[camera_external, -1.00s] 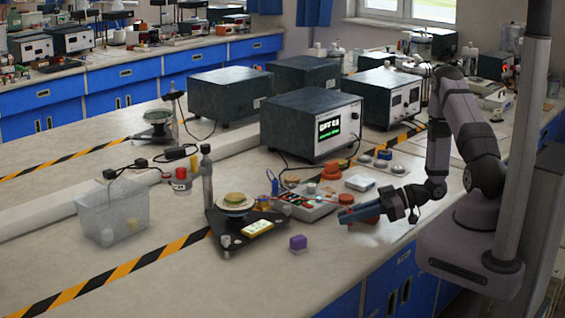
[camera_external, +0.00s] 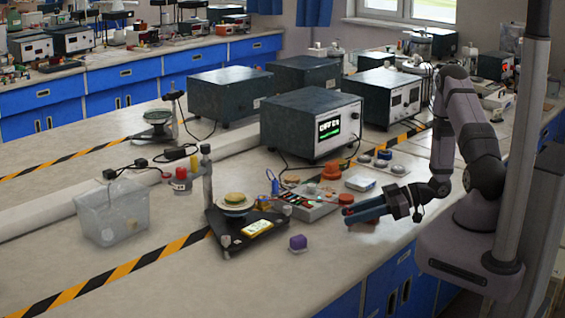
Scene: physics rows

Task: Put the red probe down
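My gripper (camera_external: 350,213) is at the right front of the bench, low over the top, with its fingers pointing left. A small red patch (camera_external: 349,211), perhaps the red probe, shows at the fingertips. It is too small to tell whether the fingers grip it or stand apart around it. A grey instrument box (camera_external: 308,204) with coloured sockets lies just left of the fingertips. Another small red piece (camera_external: 346,198) sits behind the fingers, near the box's right end.
A clear bin (camera_external: 112,215) stands farther left. Orange and grey round pieces lie behind. Bare bench lies in front of my gripper.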

